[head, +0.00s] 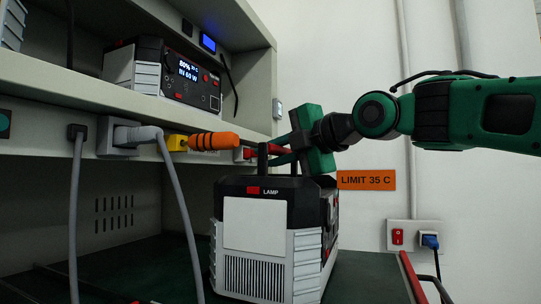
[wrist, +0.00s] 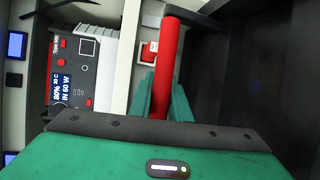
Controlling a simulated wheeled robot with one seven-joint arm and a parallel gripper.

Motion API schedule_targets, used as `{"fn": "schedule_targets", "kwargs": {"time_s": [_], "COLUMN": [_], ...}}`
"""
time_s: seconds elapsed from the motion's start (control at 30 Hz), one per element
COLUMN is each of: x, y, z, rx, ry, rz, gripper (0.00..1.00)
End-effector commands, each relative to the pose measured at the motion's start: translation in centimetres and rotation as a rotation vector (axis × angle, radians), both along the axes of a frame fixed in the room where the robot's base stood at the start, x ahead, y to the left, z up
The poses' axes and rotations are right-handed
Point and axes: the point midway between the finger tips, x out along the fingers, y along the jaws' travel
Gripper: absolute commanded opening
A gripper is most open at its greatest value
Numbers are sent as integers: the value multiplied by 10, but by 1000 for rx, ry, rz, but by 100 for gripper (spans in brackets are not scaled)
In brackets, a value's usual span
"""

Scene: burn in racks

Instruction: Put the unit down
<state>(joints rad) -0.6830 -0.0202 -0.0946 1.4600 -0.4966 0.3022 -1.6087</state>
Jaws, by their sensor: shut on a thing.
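The unit (head: 254,225) is a grey and black box marked LAMP, with a carrying handle on top. It is upright, over the dark green surface (head: 370,275) under the shelf; I cannot tell whether its base touches that surface. My gripper (head: 280,151) comes in from the right and is shut on the handle. In the wrist view the green fingers (wrist: 162,108) sit on both sides of the red handle bar (wrist: 167,60). The unit's body is mostly hidden in the wrist view.
A similar unit (head: 186,76) with a lit display stands on the shelf (head: 60,78) at upper left.

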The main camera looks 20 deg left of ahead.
Motion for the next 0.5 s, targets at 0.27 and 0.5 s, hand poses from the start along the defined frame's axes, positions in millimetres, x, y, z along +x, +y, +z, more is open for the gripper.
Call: {"fn": "schedule_targets", "kwargs": {"time_s": [0.27,0.5], "x": [0,0], "y": [0,-1], "z": [0,0], "rx": [0,0], "ry": [1,1], "rz": [0,0], "gripper": [35,35]}}
